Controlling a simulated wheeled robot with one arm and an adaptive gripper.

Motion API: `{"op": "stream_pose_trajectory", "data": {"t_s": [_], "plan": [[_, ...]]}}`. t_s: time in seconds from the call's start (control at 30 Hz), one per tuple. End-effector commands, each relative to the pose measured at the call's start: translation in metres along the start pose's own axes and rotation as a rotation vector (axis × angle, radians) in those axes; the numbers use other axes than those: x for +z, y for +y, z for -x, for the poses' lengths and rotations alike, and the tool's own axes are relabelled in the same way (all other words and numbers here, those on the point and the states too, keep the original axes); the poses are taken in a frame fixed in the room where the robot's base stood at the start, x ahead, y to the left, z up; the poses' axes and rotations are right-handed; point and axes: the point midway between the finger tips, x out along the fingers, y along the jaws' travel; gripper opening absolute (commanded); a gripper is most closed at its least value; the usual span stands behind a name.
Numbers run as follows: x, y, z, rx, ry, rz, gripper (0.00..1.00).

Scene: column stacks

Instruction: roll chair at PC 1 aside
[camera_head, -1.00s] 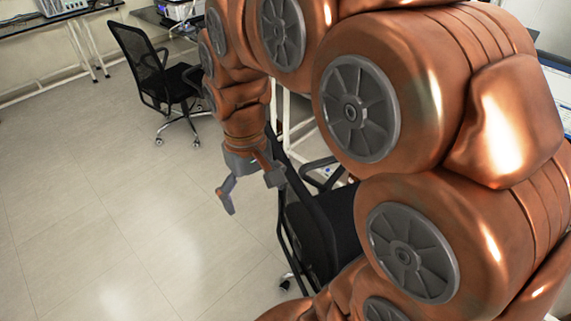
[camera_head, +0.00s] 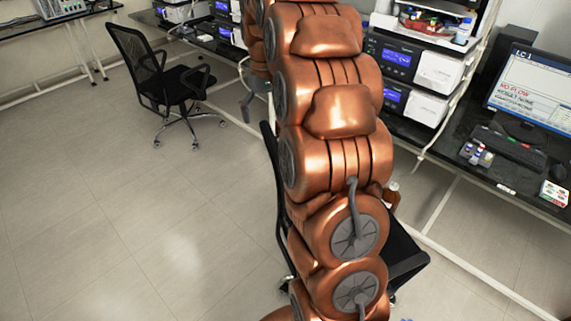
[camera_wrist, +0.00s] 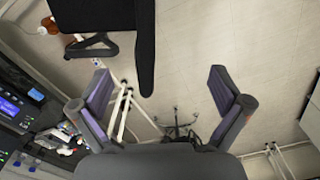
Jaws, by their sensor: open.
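The near chair, black, stands before the bench with the PC showing "LC 1" (camera_head: 528,92). My arm hides much of it; its seat (camera_head: 404,258) shows right of the arm, and its backrest edge shows on the left. In the wrist view, the chair's dark backrest (camera_wrist: 145,45) comes down from the top, between the fingertips in the picture but apparently beyond them. My gripper (camera_wrist: 158,72) is open, with nothing visibly held. In the head view only a grey finger of it (camera_head: 247,104) shows beside my arm, above the backrest.
A second black chair (camera_head: 172,85) stands at the far left on its castors. The bench (camera_head: 435,140) carries instruments, a keyboard (camera_head: 510,145) and small bottles. White bench legs stand behind the near chair. The tiled floor (camera_head: 130,220) at left is clear.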

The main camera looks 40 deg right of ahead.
Motion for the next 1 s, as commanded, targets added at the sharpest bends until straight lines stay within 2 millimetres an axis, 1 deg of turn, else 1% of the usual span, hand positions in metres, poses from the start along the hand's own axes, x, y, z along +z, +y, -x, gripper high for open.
{"op": "stream_pose_trajectory", "data": {"t_s": [0.03, 0.1, 0.2, 0.33, 0.43, 0.67, 0.77, 0.8, 0.9, 1.0], "plan": [[-0.007, 0.008, -0.005, 0.0, -0.001, -0.01, 1.0], [-0.014, 0.015, -0.006, 0.001, 0.003, -0.019, 1.0], [-0.02, 0.022, -0.007, 0.003, 0.009, -0.027, 1.0], [-0.023, 0.026, -0.011, 0.004, 0.009, -0.03, 1.0], [-0.023, 0.026, -0.021, 0.004, 0.008, -0.03, 1.0], [-0.022, 0.026, -0.062, 0.003, 0.004, -0.031, 1.0], [-0.022, 0.026, -0.083, 0.003, 0.003, -0.031, 1.0], [-0.023, 0.026, -0.095, 0.002, 0.004, -0.03, 1.0], [-0.023, 0.026, -0.112, 0.003, 0.005, -0.03, 1.0], [-0.024, 0.026, -0.125, 0.003, 0.006, -0.03, 1.0]]}}
